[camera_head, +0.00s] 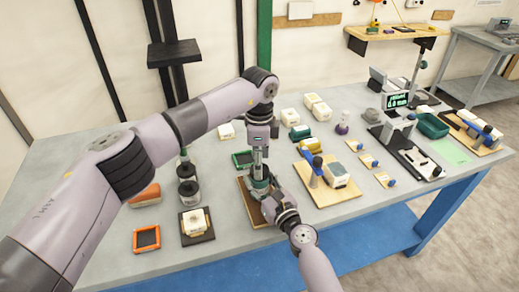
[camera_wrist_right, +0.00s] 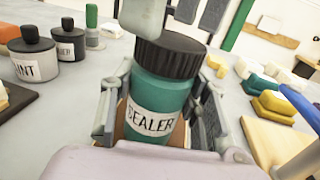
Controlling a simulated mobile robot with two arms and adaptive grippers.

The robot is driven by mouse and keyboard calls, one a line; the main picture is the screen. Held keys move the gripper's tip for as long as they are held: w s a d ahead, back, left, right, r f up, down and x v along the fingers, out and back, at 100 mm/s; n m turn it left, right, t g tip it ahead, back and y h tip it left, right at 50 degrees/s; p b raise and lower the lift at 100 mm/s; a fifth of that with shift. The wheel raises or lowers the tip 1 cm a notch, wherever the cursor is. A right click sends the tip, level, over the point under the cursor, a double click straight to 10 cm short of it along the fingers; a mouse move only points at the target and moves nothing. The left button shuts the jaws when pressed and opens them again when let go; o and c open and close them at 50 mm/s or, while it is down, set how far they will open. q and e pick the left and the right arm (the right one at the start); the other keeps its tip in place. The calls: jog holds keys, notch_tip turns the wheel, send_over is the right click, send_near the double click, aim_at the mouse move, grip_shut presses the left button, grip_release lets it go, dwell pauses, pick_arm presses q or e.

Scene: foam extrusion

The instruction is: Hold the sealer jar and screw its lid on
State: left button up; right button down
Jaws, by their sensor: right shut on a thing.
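The teal sealer jar (camera_wrist_right: 155,102) stands upright with its white SEALER label towards the right wrist camera. Its black ribbed lid (camera_wrist_right: 170,55) sits on top of it; I cannot tell how tightly. My right gripper (camera_wrist_right: 158,118) is shut around the jar body, one finger on each side. In the head view the jar (camera_head: 260,184) is small and partly hidden by the grippers. My left gripper (camera_head: 259,163) points down right above the jar. A pale fingertip of it shows at the lid in the wrist view; its grip is unclear.
A brown board (camera_head: 248,211) lies under the jar. Two dark-capped jars (camera_head: 188,190) stand to the left, near an orange frame (camera_head: 146,239) and a dark board with a pale block (camera_head: 195,222). A wooden board with blue-handled tools (camera_head: 327,186) is close on the right.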

pick_arm(q)
jog(key=shift+f, duration=1.15)
jog(key=shift+c, duration=0.4)
